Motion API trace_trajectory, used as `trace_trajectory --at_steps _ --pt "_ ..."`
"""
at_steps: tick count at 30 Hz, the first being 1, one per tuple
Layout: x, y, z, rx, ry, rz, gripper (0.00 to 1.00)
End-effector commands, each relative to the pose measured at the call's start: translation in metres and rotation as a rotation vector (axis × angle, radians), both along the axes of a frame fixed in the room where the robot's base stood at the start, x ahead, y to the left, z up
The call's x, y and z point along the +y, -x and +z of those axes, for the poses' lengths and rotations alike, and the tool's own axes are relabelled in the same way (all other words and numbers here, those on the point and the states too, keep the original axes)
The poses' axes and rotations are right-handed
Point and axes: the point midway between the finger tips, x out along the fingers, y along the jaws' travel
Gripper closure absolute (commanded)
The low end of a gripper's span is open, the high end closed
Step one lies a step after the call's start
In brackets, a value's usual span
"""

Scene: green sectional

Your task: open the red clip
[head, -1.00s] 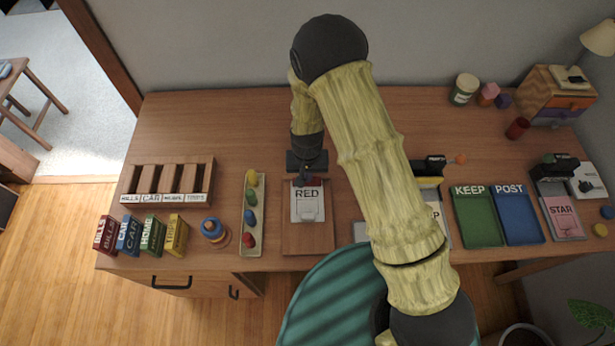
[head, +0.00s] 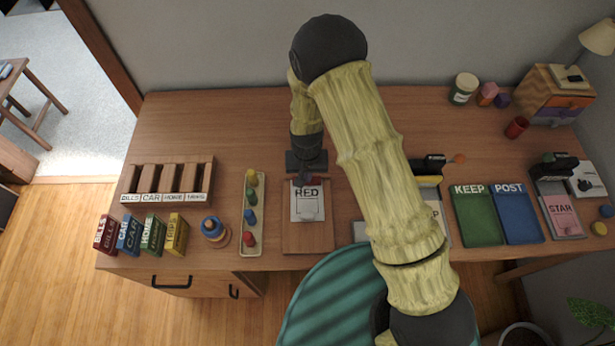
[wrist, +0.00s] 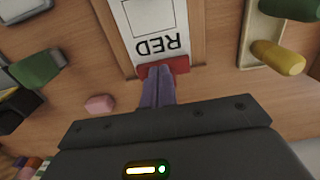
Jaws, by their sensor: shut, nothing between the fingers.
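The red clip (wrist: 178,66) is a short red bar across the top edge of a white sheet marked RED (wrist: 150,28); in the head view a little of the clip (head: 313,181) shows by my gripper. The sheet (head: 300,205) lies on a brown wooden board (head: 308,242) near the desk's front edge. My gripper (wrist: 158,72) is shut and empty, with its fingertips right at the clip and covering part of it. I cannot tell whether they press on it. In the head view my gripper (head: 306,177) is over the board's top end.
A tray of coloured pegs (head: 243,240) stands just left of the board. A wooden sorter (head: 190,172) and small coloured books (head: 128,236) are farther left. Green (head: 478,222) and blue (head: 518,220) boards lie to the right. The desk behind my gripper is mostly clear.

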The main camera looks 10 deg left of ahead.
Motion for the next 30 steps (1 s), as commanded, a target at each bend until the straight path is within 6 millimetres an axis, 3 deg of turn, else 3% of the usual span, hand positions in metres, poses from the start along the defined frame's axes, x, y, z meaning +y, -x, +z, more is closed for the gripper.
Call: trace_trajectory --at_steps 30 --pt "0.000 0.000 -0.021 0.000 0.000 0.000 1.00"
